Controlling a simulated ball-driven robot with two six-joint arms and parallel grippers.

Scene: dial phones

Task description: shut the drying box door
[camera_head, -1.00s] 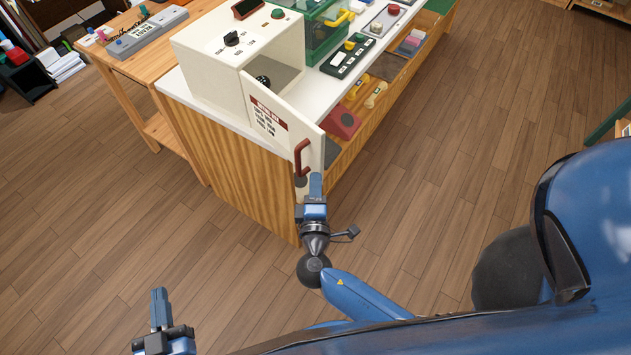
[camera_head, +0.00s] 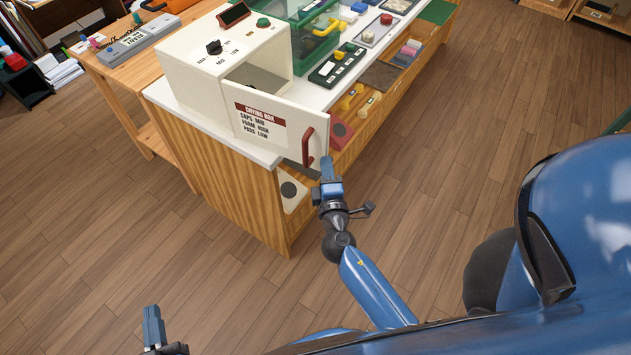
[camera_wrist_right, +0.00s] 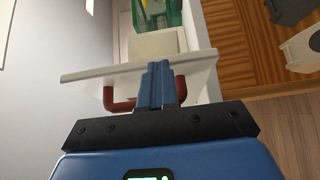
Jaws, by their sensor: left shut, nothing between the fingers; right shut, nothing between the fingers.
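The drying box (camera_head: 195,70) is a white box with knobs on top, standing on the counter's left end. Its door (camera_head: 262,123), with a red-headed label, stands open and swung out past the counter edge. A dark red handle (camera_head: 308,149) is on the door's outer side; it also shows in the right wrist view (camera_wrist_right: 110,100). My right gripper (camera_head: 328,168) is shut and empty, close by the handle. In the right wrist view its fingers (camera_wrist_right: 158,75) overlap the door's edge beside the handle; contact cannot be told. My left gripper (camera_head: 152,325) is shut and empty, low over the floor.
The white counter (camera_head: 260,152) holds a green glass case (camera_head: 310,35) and a switch panel (camera_head: 337,66) right of the box. Open shelves with small items run below. A wooden table (camera_head: 110,65) stands at left. The floor in front is clear.

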